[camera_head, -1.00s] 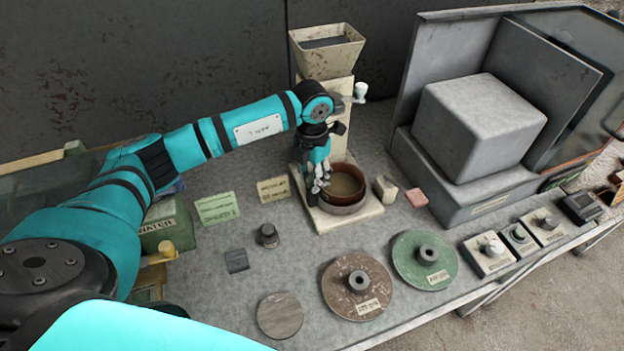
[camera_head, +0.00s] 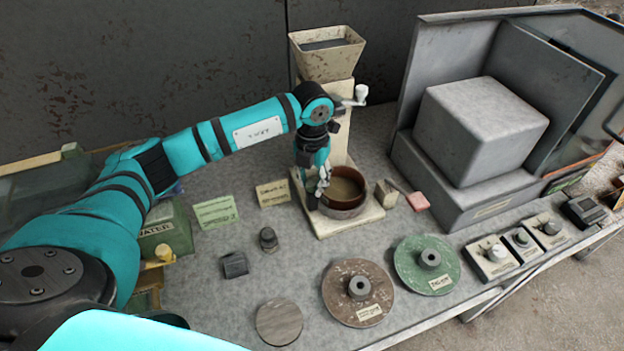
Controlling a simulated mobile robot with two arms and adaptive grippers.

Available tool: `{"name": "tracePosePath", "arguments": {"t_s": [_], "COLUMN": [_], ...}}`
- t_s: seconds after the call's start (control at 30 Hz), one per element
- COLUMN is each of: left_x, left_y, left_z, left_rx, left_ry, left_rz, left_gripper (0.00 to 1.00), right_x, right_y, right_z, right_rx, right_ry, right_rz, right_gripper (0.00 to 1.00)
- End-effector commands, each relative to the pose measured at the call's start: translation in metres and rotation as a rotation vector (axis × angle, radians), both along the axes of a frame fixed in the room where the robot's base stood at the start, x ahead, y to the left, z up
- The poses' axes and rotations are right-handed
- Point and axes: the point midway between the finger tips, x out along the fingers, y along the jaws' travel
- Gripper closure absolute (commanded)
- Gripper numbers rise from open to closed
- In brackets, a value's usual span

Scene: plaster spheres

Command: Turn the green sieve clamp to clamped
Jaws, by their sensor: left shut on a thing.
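The sieve (camera_head: 343,193), a round brown-rimmed pan, sits on the pale base (camera_head: 372,214) of the hopper stand. My left gripper (camera_head: 317,191) reaches down at the left edge of the sieve, its fingers closed. The green sieve clamp cannot be made out; the fingers cover the spot beside the sieve where they grip. On the right side of the sieve are a small beige block (camera_head: 386,194) and a red-pink piece (camera_head: 418,201). My right gripper is not in view.
A hopper (camera_head: 326,62) with a side crank (camera_head: 358,96) rises behind the sieve. A brown disc (camera_head: 341,297) and a green disc (camera_head: 408,264) lie in front. A large grey block (camera_head: 478,130) stands on the right. The grey bench (camera_head: 300,255) is open between the discs and sieve.

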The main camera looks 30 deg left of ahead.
Motion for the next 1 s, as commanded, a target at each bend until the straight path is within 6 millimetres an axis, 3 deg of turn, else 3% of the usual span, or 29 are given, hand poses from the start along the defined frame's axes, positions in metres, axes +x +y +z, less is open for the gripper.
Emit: {"name": "tracePosePath", "arguments": {"t_s": [0.07, 0.1, 0.23, 0.77, 1.0], "left_x": [0.000, 0.000, 0.000, 0.000, 0.000], "left_y": [0.000, 0.000, 0.000, 0.000, 0.000], "left_z": [0.000, 0.000, 0.000, 0.000, 0.003], "left_rx": [-0.001, -0.001, -0.001, 0.000, 0.000], "left_ry": [-0.002, -0.002, -0.001, -0.001, 0.000], "left_rz": [0.001, 0.001, 0.000, -0.016, -0.207], "left_gripper": [1.00, 0.65, 0.48, 0.47, 0.47], "right_x": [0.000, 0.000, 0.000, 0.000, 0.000], "right_y": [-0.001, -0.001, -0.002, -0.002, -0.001], "right_z": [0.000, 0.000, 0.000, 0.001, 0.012], "right_rx": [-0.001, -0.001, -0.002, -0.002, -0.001], "right_ry": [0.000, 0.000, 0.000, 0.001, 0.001], "right_rz": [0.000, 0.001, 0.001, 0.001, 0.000], "right_gripper": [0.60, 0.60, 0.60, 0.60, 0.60]}}
